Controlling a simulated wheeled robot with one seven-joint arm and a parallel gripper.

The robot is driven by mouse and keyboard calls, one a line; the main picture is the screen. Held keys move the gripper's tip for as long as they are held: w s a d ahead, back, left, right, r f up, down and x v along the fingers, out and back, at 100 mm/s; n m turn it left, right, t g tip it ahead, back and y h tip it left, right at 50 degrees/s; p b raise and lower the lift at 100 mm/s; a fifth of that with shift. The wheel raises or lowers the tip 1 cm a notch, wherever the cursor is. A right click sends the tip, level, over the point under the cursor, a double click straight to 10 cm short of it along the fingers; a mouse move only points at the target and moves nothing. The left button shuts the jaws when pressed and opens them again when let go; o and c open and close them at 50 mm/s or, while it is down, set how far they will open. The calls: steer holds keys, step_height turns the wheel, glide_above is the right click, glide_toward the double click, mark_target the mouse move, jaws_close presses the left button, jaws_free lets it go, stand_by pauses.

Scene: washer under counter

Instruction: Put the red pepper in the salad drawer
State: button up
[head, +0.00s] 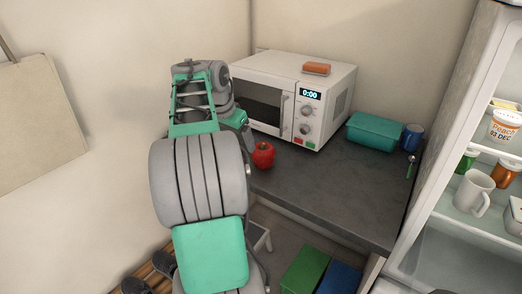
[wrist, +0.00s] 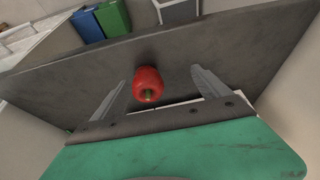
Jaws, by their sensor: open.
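The red pepper (head: 263,155) stands on the dark counter in front of the microwave, just right of my arm in the head view. In the wrist view the red pepper (wrist: 148,84) lies between and beyond the two fingers of my gripper (wrist: 160,88), with its green stem facing the camera. My gripper is open, and neither finger touches the pepper. In the head view my own arm hides the gripper's fingers. The open fridge (head: 468,222) is at the right. The salad drawer cannot be clearly made out; the fridge's lower part is cut off by the frame.
A white microwave (head: 325,107) with an orange sponge (head: 316,68) on top stands behind the pepper. A teal container (head: 374,134) and a blue cup (head: 411,138) are farther right. Green (head: 304,270) and blue (head: 339,279) bins stand below the counter. The counter's front middle is clear.

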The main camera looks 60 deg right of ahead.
mark_target(263, 143)
steer(key=shift+o, duration=0.8)
steer(key=s+d+m, duration=0.1)
steer(key=d, duration=0.1)
steer(key=s+d+m, duration=0.1)
steer(key=s, duration=0.1)
steer(key=s+d, duration=0.1)
steer(key=d, duration=0.1)
steer(key=shift+s+d+r+m+g, duration=0.3)
steer(key=shift+s+r+m+g, duration=0.05)
steer(key=shift+s+m+g, duration=0.05)
steer(key=x, duration=0.7)
steer(key=shift+d+f+b, duration=0.15)
steer(key=shift+b, duration=0.2)
steer(key=shift+c, duration=0.5)
steer(key=c, duration=1.6)
